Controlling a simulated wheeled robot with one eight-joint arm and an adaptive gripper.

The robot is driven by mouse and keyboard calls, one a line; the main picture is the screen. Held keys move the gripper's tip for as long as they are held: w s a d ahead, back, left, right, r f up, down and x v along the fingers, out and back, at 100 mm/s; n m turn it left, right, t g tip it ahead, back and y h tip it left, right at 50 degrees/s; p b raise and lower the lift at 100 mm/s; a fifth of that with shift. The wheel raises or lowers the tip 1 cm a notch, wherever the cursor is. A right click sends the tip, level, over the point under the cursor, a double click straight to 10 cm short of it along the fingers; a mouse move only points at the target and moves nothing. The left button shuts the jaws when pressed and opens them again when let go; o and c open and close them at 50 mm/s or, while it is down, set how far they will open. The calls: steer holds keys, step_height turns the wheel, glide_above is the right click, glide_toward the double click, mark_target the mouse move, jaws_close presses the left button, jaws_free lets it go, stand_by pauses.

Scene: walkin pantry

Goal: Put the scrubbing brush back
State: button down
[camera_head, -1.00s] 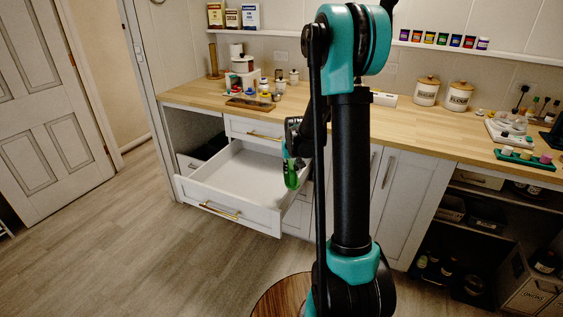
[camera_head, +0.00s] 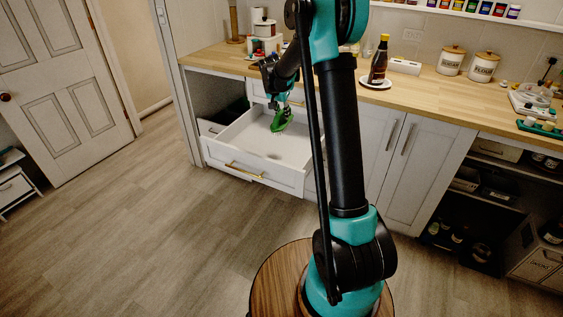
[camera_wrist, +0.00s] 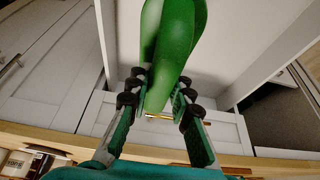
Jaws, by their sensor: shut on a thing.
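The green scrubbing brush (camera_head: 281,120) is in my gripper (camera_head: 281,106), above the open white drawer (camera_head: 245,166). In the head view its bristles point down toward the drawer floor; I cannot tell whether they touch it. In the wrist view the brush (camera_wrist: 172,45) runs up from between the fingers of my gripper (camera_wrist: 158,97), which are shut on its sides. The drawer floor shows bare around the brush.
The wooden counter (camera_head: 440,92) runs above the cabinets. A dark bottle (camera_head: 379,62) stands on a plate there. Two white canisters (camera_head: 451,61) stand farther right. The floor before the drawer is clear.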

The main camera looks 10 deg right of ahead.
mark_target(278, 135)
step_height(278, 135, down, 20)
steer(key=shift+r, duration=0.2)
stand_by(0.4)
steer(key=c, duration=1.4)
jaws_free()
steer(key=shift+f, duration=0.1)
steer(key=shift+o, duration=0.2)
steer(key=v, duration=1.2)
steer(key=shift+d, duration=0.1)
steer(key=s+d+r+n, duration=0.25)
steer(key=s+r, duration=0.35)
steer(key=s, duration=0.4)
steer(key=s+d+n+y, duration=0.2)
steer(key=s+d+n, duration=0.1)
steer(key=s, duration=2.6)
steer(key=shift+d+f+n+t+y, duration=0.2)
steer(key=shift+f+n+t+y, duration=0.15)
steer(key=shift+n, duration=0.5)
